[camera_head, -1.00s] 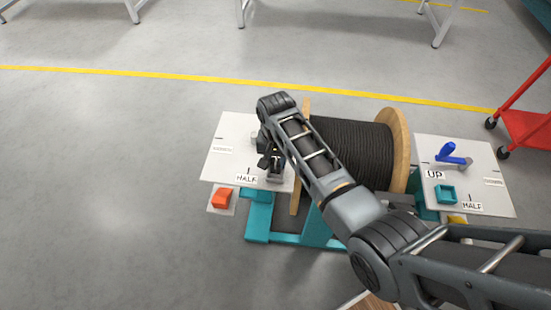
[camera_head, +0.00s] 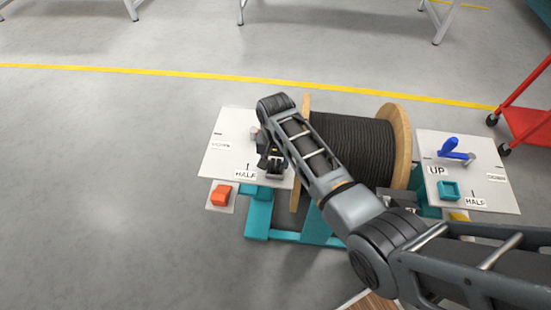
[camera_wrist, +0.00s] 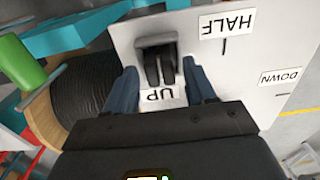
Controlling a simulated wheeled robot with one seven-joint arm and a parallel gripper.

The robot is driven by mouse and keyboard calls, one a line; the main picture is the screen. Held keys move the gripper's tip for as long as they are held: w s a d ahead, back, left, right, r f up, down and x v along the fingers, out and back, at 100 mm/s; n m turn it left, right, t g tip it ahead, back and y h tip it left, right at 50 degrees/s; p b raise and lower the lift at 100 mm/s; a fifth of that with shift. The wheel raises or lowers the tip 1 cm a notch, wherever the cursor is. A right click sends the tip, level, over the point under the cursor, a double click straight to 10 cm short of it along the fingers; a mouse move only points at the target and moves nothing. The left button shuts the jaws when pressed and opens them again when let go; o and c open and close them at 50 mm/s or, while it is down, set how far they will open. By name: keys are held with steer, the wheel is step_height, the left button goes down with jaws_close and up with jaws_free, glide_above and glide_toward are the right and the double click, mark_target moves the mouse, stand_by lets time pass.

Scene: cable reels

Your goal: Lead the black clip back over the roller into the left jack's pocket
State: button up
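In the wrist view, the black clip (camera_wrist: 160,68) appears as a dark upright shape in a grey square holder on the left jack's white top plate (camera_wrist: 215,60), close to the upside-down UP label. My gripper (camera_wrist: 160,84) has its two blue-grey fingers apart, one on each side of the clip, with narrow gaps visible. In the head view my gripper (camera_head: 272,165) is above the left jack's plate (camera_head: 228,145), and my wrist hides the clip and holder. I cannot make out the roller.
The wooden reel (camera_head: 400,140) with black cable (camera_head: 350,145) stands right of the gripper. An orange block (camera_head: 221,195) sits at the left jack's front. The right jack (camera_head: 490,190) has a blue lever (camera_head: 448,149) and a teal pocket (camera_head: 448,191). A red cart (camera_head: 530,122) stands far right.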

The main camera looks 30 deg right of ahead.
steer(key=shift+o, duration=0.5)
step_height(320, 180, up, 8)
steer(key=shift+f, duration=0.1)
stand_by(0.5)
steer(key=s+d+f+n+t, duration=0.1)
steer(key=s+f+t, duration=0.25)
steer(key=s, duration=0.45)
steer(key=s+d+f+n+t, duration=0.1)
steer(key=s+f+n+t, duration=0.1)
steer(key=s+f, duration=0.5)
steer(key=s+r+n+t, duration=0.2)
steer(key=s+r+t, duration=0.2)
steer(key=s+r, duration=0.75)
steer(key=s+a+r+n+t, duration=0.1)
steer(key=s+r+t, duration=0.1)
steer(key=s+r, duration=0.5)
steer(key=s+a+r+n+t, duration=0.1)
steer(key=s+r+t, duration=0.2)
steer(key=s+r, duration=0.4)
step_height(320, 180, up, 6)
steer(key=shift+r, duration=0.25)
